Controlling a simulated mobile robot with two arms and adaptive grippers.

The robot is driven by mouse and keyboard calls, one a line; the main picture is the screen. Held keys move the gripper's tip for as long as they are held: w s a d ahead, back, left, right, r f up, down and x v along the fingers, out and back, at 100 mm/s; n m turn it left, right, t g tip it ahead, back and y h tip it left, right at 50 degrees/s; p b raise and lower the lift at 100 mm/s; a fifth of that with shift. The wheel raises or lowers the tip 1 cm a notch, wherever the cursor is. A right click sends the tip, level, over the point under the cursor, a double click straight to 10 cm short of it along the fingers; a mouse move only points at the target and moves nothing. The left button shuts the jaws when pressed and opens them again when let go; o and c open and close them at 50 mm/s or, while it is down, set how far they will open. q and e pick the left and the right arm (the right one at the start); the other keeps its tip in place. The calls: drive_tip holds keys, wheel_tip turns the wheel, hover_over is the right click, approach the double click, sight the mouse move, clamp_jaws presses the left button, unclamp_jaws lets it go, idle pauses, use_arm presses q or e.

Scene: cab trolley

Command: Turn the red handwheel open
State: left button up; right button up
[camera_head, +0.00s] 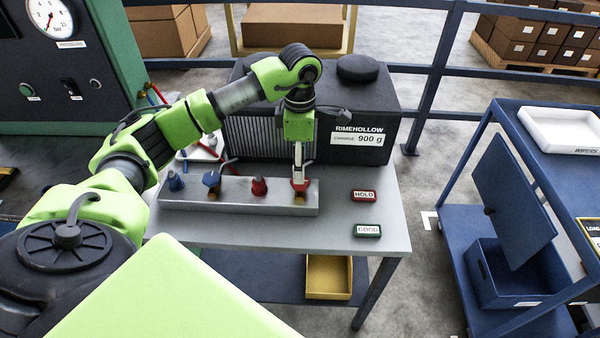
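A silver manifold bar (235,201) lies on the grey bench in front of the black Rimehollow unit. The red handwheel (300,186) sits on a brass valve body near the bar's right end. My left arm reaches over from the left, and my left gripper (299,174) points straight down at the red handwheel. Its fingertips are at or just above the wheel and partly cover it. I cannot tell whether they touch or grip it. A blue handwheel (211,180) sits further left, with a blue fitting (176,182) and a red fitting (259,187) beside the wheels. My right gripper is out of view.
The black unit (362,115) stands close behind the manifold. A red HOLD tag (364,195) and a green GOOD tag (367,230) lie on the bench at right. A green gauge panel (70,65) stands at left, a blue trolley (455,220) at right. The bench front is clear.

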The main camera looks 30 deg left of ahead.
use_arm(q)
drive_tip(key=shift+d+f+p, duration=0.1)
drive_tip(key=shift+f+p, duration=0.25)
drive_tip(key=shift+f, duration=2.2)
drive_tip(key=c, duration=1.1)
